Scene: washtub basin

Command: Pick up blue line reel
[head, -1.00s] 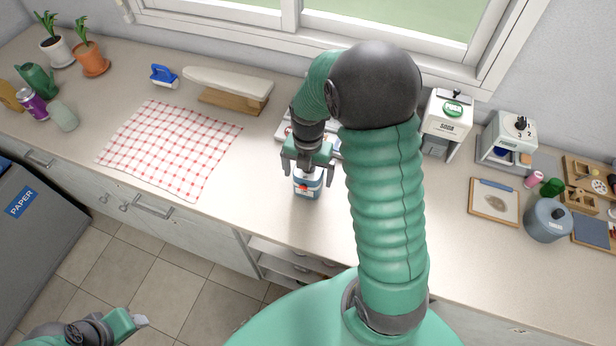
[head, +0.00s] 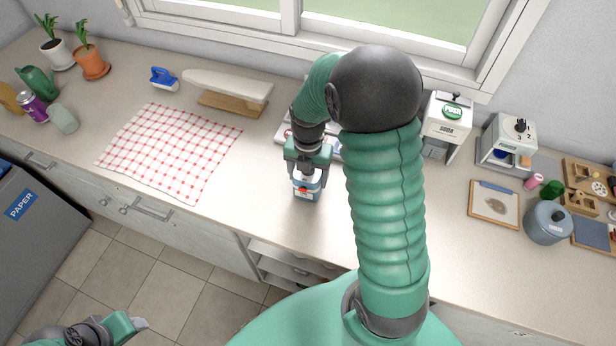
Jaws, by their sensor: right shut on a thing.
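A small upright cylinder, blue and white with a red mark (head: 307,188), stands near the front of the counter (head: 245,195). It may be the blue line reel; I cannot tell for sure. My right gripper (head: 307,171) points down over it and is shut on its top, hiding the upper part. The cylinder seems to be still on the counter. My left gripper (head: 140,323) is low at the bottom left, out past the counter's front edge, with no object seen in it; its jaws are too unclear to read.
A pale tray (head: 282,129) lies behind my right gripper, partly hidden by my arm. A checkered cloth (head: 170,150) and a small ironing board (head: 228,85) are to the left. A soda machine (head: 446,122), clipboard (head: 494,203) and blue-grey pot (head: 547,222) stand right.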

